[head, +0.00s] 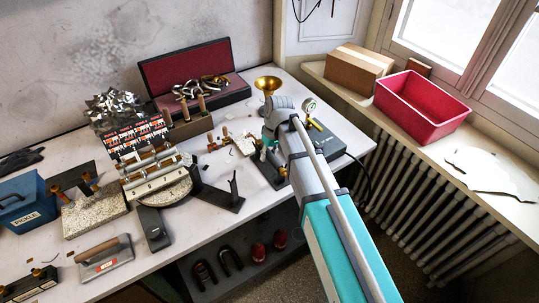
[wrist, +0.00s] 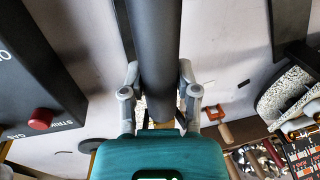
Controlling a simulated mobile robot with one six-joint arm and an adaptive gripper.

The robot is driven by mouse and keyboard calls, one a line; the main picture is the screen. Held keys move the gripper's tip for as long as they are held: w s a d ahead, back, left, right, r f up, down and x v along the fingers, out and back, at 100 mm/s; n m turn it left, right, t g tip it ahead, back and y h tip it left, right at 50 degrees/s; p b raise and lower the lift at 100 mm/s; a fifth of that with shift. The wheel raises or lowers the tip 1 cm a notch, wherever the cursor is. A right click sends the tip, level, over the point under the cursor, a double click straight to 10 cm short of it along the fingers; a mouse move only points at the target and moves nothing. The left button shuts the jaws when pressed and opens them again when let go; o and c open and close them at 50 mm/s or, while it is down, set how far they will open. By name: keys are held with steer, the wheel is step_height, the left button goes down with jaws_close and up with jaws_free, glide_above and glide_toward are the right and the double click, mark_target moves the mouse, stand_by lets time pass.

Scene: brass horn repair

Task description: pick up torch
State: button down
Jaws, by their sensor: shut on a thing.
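The torch shows as a thick dark grey tube (wrist: 157,45) in the wrist view, running from the top edge down between the two grey fingers. My gripper (wrist: 159,76) has one finger on each side of the tube and is shut on it. In the head view my gripper (head: 268,147) is low over the bench, at the left side of the dark gas station (head: 328,141). My arm covers much of that spot, so I cannot make out the torch's whole shape there.
The gas station (wrist: 38,75) with its red knob is close on the left in the wrist view. A brass bell (head: 267,83) stands behind my gripper. A black stand (head: 217,198) and a round grey plate are to the left. A red bin (head: 421,105) sits on the windowsill.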

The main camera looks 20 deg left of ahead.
steer(key=shift+r, duration=0.1)
steer(key=shift+r+p, duration=0.9)
steer(key=shift+p, duration=0.05)
steer(key=s+a+r+p, duration=0.7)
steer(key=s+r+p, duration=0.4)
steer(key=shift+s+a, duration=0.35)
steer(key=shift+f+b, duration=0.5)
